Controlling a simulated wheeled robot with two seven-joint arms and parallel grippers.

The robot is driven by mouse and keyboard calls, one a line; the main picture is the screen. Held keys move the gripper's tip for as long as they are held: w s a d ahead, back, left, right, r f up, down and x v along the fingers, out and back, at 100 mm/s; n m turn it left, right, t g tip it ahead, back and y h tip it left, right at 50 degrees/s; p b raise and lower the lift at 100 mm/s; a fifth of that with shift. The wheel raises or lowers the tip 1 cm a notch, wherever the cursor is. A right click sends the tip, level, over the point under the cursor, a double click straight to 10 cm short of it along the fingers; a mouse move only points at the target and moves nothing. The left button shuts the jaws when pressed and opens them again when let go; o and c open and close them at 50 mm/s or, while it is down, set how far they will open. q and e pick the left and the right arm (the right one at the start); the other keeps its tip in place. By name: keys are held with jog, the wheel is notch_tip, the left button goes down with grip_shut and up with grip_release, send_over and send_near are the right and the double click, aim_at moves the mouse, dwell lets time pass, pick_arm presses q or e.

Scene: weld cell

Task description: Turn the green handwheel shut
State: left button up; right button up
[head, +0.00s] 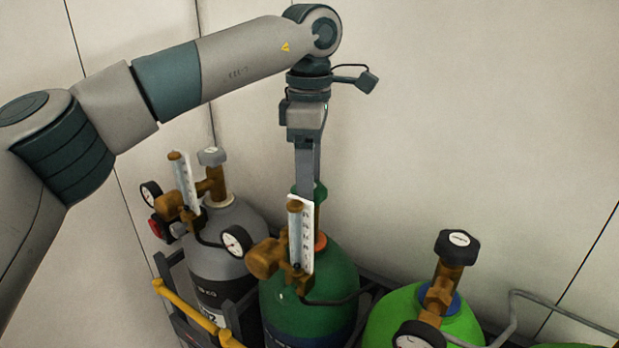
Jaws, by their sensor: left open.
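The green handwheel (321,191) sits on top of the dark green gas cylinder (335,285) in the middle of the head view. Only its right part shows clearly. My left gripper (307,185) points straight down over it, with its fingers at the height of the wheel. The fingers overlap the wheel in the picture; I cannot tell whether they touch it. The left gripper is open, and nothing is seen held in it. A white flowmeter tube (301,237) on a brass regulator (266,257) hides the fingertips and part of the valve. My right gripper is not in view.
A grey cylinder (222,253) with gauges (236,241) and a grey handwheel (212,156) stands at left. A bright green cylinder (385,320) with a black handwheel (456,247) stands at right. A yellow bar (190,308) runs in front. The wall is close behind.

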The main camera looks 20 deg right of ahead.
pick_arm(q)
jog(key=shift+r, duration=0.1)
jog(key=shift+r+b, duration=0.45)
jog(key=shift+r, duration=0.2)
notch_tip(320, 180, up, 11)
jog(key=b, duration=0.1)
jog(key=shift+f+b, duration=0.2)
jog(key=shift+b, duration=0.1)
jog(key=shift+w, duration=0.1)
